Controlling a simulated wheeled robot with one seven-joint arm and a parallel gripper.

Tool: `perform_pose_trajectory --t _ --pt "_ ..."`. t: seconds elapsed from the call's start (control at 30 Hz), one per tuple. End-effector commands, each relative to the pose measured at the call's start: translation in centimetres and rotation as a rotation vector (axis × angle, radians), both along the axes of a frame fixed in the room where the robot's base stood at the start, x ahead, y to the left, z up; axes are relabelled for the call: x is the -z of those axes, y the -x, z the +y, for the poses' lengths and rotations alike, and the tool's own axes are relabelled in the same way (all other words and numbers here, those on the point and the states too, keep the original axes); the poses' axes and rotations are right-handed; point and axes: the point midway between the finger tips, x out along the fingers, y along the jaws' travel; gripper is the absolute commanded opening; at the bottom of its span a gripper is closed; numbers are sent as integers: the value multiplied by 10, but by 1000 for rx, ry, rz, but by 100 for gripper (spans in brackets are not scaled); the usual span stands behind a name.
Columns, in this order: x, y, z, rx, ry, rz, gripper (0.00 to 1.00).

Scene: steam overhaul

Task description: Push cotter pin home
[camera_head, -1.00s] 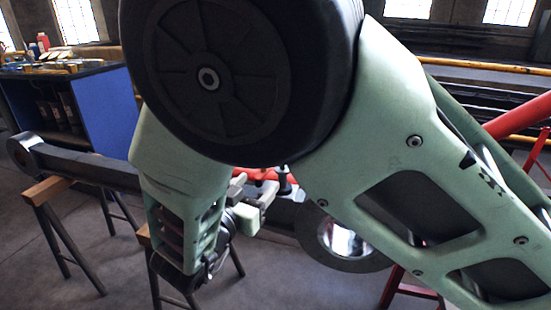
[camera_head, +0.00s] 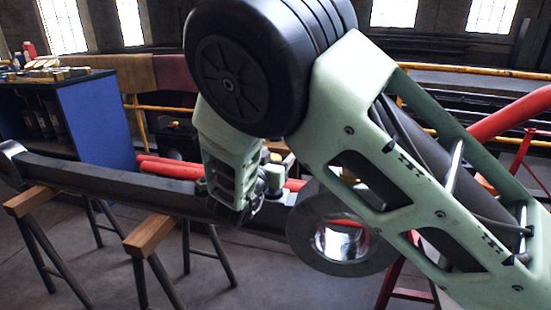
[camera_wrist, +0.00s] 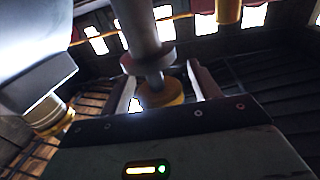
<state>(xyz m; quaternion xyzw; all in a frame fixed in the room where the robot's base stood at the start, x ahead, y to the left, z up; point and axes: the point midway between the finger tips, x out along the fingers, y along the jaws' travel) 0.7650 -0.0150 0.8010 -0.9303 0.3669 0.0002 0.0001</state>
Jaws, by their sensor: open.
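A long dark rod (camera_head: 110,180) lies across wooden-topped trestles, with a large ring end (camera_head: 300,238) around a bright bore. My gripper (camera_head: 272,172) is over the rod, left of the ring, partly hidden by my arm. In the wrist view my gripper (camera_wrist: 165,78) is open, its two fingers apart. A grey stepped cylinder with a collar (camera_wrist: 147,60) and a brass disc (camera_wrist: 160,97) appear between or beyond the fingers. I cannot tell whether they touch. I cannot make out the cotter pin for certain in either view.
A large grey block (camera_wrist: 35,70) with a brass fitting (camera_wrist: 48,115) is close on the left in the wrist view. Trestles (camera_head: 150,237) stand under the rod. A blue cabinet (camera_head: 100,125) is at the left, and red pipes (camera_head: 165,168) lie behind the rod.

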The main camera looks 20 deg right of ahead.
Motion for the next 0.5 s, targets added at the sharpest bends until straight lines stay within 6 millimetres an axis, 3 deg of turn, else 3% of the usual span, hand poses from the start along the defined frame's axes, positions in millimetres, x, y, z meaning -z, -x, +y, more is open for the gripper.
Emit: perform_pose_trajectory --t 0.27,0.4,0.5 --pt "0 -1 -1 0 0 0 61" --pt "0 -1 -1 0 0 0 22" --pt "0 -1 -1 0 0 0 0"
